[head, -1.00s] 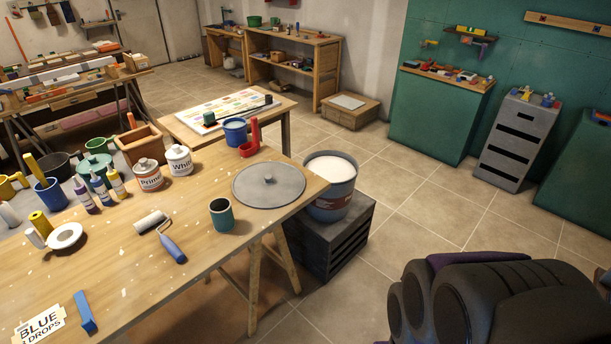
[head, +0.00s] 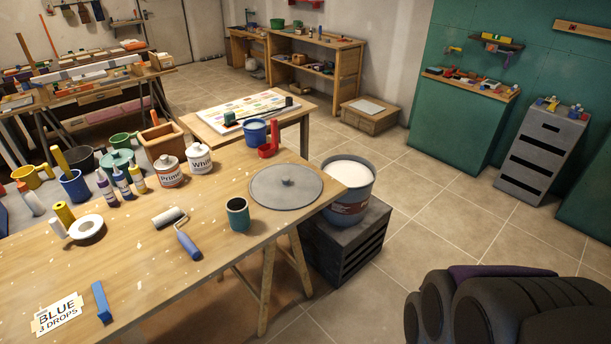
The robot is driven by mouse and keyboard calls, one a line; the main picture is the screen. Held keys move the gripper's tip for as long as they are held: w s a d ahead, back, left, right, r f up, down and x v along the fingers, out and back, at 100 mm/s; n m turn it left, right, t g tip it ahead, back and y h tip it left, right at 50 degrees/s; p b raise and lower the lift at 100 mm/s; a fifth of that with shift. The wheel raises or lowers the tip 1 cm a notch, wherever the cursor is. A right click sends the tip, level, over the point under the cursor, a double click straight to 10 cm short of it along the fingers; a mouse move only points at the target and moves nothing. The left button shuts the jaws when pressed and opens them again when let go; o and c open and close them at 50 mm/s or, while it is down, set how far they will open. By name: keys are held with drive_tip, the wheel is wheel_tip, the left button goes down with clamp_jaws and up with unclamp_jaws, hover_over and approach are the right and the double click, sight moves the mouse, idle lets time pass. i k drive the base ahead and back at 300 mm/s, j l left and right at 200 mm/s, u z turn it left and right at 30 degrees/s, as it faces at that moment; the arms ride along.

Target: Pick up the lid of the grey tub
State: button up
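The grey tub (head: 349,190) stands open just right of the bench, on a dark slatted crate, and holds white material. Part of my own dark body or arm shows at the lower right. My gripper's fingers cannot be made out in this view.
On the workbench (head: 145,262), a teal cup (head: 237,215) stands left of the lid, near a paint roller (head: 180,236). Paint tins (head: 199,158) and a red holder (head: 268,147) stand behind. The dark crate (head: 343,246) is beside the bench. Tiled floor (head: 437,205) is clear to the right.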

sight(281, 186)
drive_tip(key=i+j+u, duration=0.45)
drive_tip(key=i, duration=0.4)
drive_tip(key=i+j+u, duration=0.2)
drive_tip(key=i, duration=0.2)
drive_tip(key=i+j+u, duration=0.2)
drive_tip(key=i, duration=0.25)
drive_tip(key=l, duration=0.1)
